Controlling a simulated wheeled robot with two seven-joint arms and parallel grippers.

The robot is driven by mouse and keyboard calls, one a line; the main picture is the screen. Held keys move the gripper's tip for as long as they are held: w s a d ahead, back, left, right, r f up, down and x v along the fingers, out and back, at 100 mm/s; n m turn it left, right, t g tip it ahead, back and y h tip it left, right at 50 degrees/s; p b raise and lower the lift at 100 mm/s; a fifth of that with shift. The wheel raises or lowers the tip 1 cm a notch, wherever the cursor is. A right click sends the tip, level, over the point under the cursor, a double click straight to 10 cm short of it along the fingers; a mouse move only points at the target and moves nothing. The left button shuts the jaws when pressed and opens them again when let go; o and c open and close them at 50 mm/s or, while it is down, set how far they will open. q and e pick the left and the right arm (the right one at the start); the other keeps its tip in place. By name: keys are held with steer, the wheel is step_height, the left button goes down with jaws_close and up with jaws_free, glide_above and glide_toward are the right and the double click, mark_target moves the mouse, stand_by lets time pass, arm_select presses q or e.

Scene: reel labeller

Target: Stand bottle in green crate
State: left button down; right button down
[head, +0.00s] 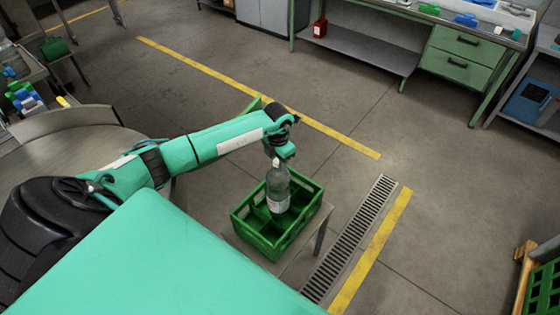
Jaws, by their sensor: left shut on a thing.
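The bottle (278,188) is clear with a pale label and stands upright at the green crate (263,244). Its lower part is within the crate's outline; I cannot tell whether its base touches the crate floor. My left gripper (280,160) points down from above and is shut on the top of the bottle. The green crate is open at the top, has dividers inside, and sits on a small stand. My right gripper is not in the head view.
A round grey table (75,160) is at the left. A green workbench (455,50) with drawers stands at the back right. A floor grate (350,240) and yellow lines run right of the crate. Another green crate (543,288) is at the lower right edge.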

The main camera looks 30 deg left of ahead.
arm_select(q)
steer(key=shift+w+r, duration=0.1)
steer(key=shift+r, duration=0.05)
steer(key=c, duration=1.1)
jaws_free()
steer(key=shift+s+d, duration=0.1)
steer(key=shift+s, duration=0.1)
